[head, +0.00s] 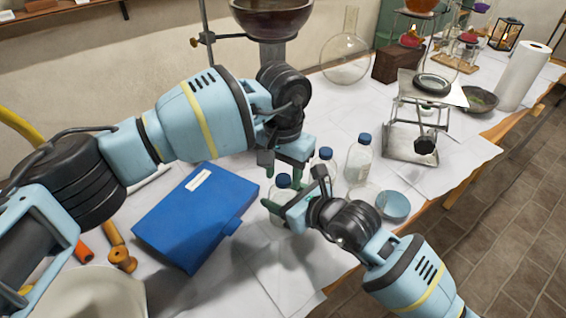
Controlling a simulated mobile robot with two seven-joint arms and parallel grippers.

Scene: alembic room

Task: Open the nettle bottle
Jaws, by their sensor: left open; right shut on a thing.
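Three clear bottles with blue caps stand on the papered table: a front one (283,181), a middle one (326,154) and a back one (358,162). I cannot read which is the nettle bottle. My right gripper (278,208) is shut around the body of the front bottle, and its fingers hide part of the glass. That bottle is upright with its cap on. My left gripper (284,167) is open, just above and close to the front bottle's cap. I cannot tell whether it touches the cap.
A blue box (195,215) lies left of the front bottle. A round blue dish (393,205) sits right, near the table edge. A metal stand (412,135) and round flask (345,60) stand farther back. Clear paper lies in front.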

